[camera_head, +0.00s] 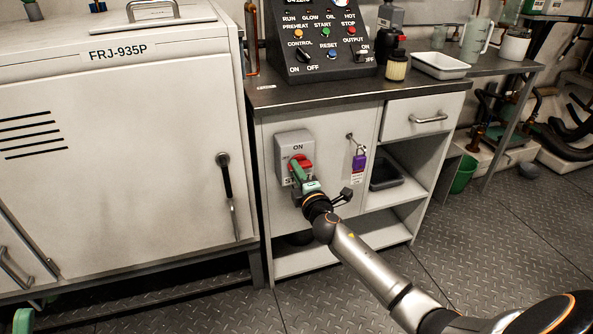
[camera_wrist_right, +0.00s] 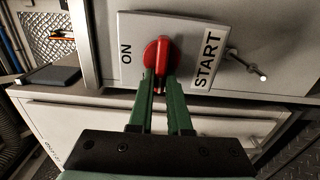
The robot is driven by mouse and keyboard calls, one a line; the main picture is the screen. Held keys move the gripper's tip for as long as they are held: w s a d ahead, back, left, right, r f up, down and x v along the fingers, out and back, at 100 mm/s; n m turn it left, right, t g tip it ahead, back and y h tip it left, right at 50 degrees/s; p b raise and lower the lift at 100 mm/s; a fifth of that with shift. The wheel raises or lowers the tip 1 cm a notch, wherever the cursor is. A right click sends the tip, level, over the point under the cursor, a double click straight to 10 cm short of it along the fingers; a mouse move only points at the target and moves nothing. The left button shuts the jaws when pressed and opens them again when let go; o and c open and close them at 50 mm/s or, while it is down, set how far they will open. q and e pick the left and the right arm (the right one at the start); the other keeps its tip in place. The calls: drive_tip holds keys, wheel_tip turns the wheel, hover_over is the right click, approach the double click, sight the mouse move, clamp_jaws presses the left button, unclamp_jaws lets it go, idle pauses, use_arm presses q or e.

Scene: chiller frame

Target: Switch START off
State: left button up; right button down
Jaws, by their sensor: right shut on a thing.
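The START switch is a grey box (camera_head: 294,145) on the cabinet front below the control console, with ON printed at its top. Its red knob (camera_head: 303,161) is partly hidden by my right gripper (camera_head: 299,178). In the wrist view, the red knob (camera_wrist_right: 157,56) sits between the ON label and the START label (camera_wrist_right: 207,58). Its grip runs up and down in that picture, across the line between the labels. My right gripper's green fingers (camera_wrist_right: 166,95) are shut on the knob. A green piece (camera_head: 23,320) at the lower left edge may be my left gripper; its jaws cannot be made out.
A purple padlock (camera_head: 359,161) hangs on a hook right of the switch. The console (camera_head: 320,45) and a white tray (camera_head: 440,65) stand on the worktop above. The white FRJ-935P cabinet (camera_head: 110,130) with its door handle is at left. Open shelves lie at right.

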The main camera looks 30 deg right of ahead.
drive_tip(key=shift+f, duration=0.1)
drive_tip(key=c, duration=0.9)
unclamp_jaws()
drive_tip(key=shift+o, duration=0.2)
use_arm(q)
drive_tip(key=w+a+f+n+y+p, duration=0.1)
drive_tip(key=w+f+n+y, duration=0.4)
drive_tip(key=f+y, duration=0.1)
drive_tip(key=shift+w+f+g+y+p, duration=0.15)
drive_tip(key=shift+f+g+y+p, duration=0.25)
drive_tip(key=shift+f, duration=0.4)
use_arm(e)
drive_tip(key=v, duration=1.2)
drive_tip(key=shift+s, duration=0.3)
